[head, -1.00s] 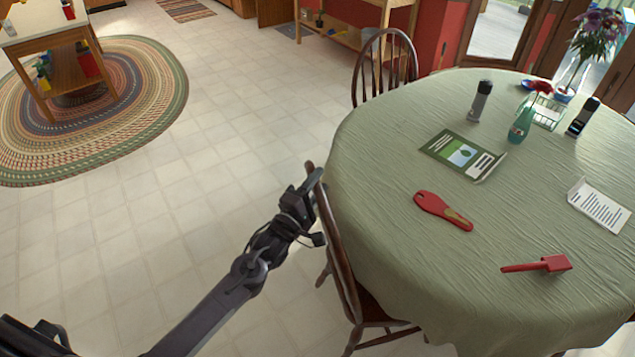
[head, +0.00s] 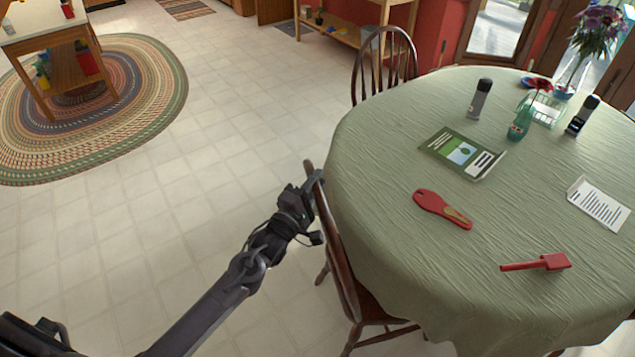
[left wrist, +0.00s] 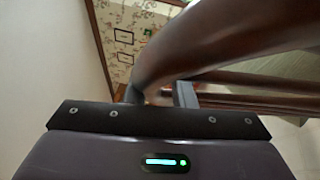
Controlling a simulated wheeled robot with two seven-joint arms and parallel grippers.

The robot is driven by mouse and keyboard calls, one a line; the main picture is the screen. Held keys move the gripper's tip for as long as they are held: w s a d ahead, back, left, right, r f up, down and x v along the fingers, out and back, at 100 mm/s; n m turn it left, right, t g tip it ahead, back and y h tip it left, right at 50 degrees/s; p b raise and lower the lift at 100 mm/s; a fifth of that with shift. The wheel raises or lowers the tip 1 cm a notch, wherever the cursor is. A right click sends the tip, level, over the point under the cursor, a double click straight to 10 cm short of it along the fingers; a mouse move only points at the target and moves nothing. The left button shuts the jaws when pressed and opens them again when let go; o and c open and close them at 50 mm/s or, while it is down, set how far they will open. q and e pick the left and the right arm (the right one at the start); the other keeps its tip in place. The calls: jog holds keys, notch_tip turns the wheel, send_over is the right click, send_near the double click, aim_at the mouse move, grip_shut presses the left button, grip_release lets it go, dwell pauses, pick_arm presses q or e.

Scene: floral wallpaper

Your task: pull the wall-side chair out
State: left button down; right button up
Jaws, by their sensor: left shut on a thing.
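A dark brown wooden chair (head: 337,243) stands at the left edge of the round table (head: 390,240), its seat partly under the cloth. My left gripper (head: 312,184) is shut on the upper part of its back. In the left wrist view the curved wooden back (left wrist: 225,42) passes close in front of the gripper, and one finger (left wrist: 185,95) shows against it. A second spindle-back chair (head: 412,58) stands at the far side of the table near the red wall; no gripper is at it. My right gripper is not in view.
On the table are a red-handled tool (head: 440,208), a red scoop (head: 540,263), a green booklet (head: 462,153), a white card (head: 600,203), bottles and a flower vase. Tiled floor (head: 180,230) left of the chair is clear. A braided rug (head: 150,90) lies beyond.

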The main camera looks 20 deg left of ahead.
pick_arm(q)
jog(key=s+a+p, duration=0.3)
jog(key=s+a, duration=0.5)
jog(key=a, duration=0.4)
jog(key=s+a+p, duration=0.3)
jog(key=s+a, duration=0.5)
jog(key=a, duration=0.5)
jog(key=shift+a, duration=0.2)
jog(key=shift+f, duration=0.1)
jog(key=c, duration=1.3)
grip_release()
jog(key=shift+o, duration=0.3)
jog(key=shift+a, duration=0.1)
jog(key=shift+s, duration=0.1)
